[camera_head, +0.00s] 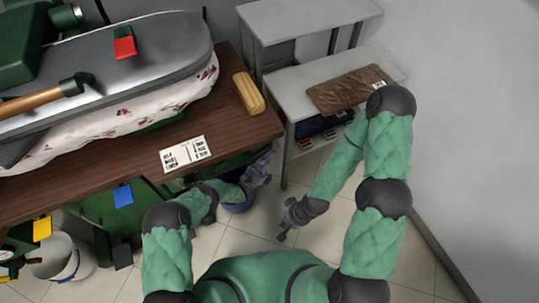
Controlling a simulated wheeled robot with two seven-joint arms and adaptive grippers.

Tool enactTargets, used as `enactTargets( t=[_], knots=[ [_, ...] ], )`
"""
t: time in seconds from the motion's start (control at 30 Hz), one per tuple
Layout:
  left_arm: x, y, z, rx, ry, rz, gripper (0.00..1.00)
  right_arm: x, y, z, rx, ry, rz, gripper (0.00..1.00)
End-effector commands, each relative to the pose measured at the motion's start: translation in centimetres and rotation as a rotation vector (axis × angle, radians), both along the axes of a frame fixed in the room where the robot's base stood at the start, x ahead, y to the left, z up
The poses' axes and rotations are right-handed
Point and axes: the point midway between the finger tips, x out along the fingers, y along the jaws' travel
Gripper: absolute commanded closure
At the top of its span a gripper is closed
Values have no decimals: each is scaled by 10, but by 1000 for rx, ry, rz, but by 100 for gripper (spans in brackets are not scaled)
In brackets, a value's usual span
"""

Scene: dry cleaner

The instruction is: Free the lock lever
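A pressing machine stands at the left, with a grey metal head (150,52) above a flower-patterned padded board (130,118). On the head lie a red tab with a dark green base (125,45) and a wooden-handled lever or tool (40,98). I cannot tell which part is the lock lever.
The brown table (235,130) holds a yellow block (248,93) and a printed card (185,154). A grey shelf (300,92) with a brown wrapped package (350,90) stands right.

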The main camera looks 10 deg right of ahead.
Motion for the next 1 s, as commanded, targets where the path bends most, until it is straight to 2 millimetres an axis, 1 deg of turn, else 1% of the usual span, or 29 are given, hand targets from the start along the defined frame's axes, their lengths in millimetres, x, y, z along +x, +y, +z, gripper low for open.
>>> enactTargets(
  t=[0.2,0.33,0.47,0.8,1.0],
  knots=[
    [0,0,0,0,0,0,100,0,0,0,0,0,0,100],
    [-2,3,-5,0,1,1,100,0,0,0,0,0,0,100],
    [-6,11,-14,0,1,2,100,0,0,0,0,0,0,100],
    [-19,33,-44,0,0,3,100,0,0,0,0,0,0,100],
    [-23,40,-54,0,0,1,100,0,0,0,0,0,0,100]
  ],
)
